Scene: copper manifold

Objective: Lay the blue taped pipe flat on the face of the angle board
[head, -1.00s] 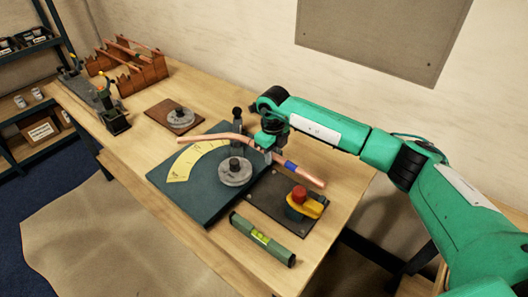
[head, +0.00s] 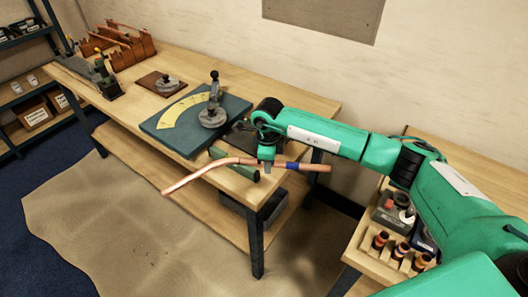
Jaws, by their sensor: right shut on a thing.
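The copper pipe (head: 225,163) with a blue tape band (head: 292,166) is bent near its left part. My right gripper (head: 267,165) is shut on it just left of the tape. The pipe is in the air, its left end reaching out past the table's front edge over the floor. The angle board (head: 185,144) is a dark teal plate with a yellow degree scale (head: 186,110) and a round grey knobbed disc (head: 212,117). It lies on the table, up and left of my right gripper. The pipe is apart from it. My left gripper is out of view.
A green level (head: 217,153) lies at the table's near right end, partly behind the pipe. A brown plate with a grey disc (head: 167,84), clamps (head: 105,84) and a wooden pipe rack (head: 127,50) stand farther left. A second bench (head: 362,245) with coloured fittings is at right.

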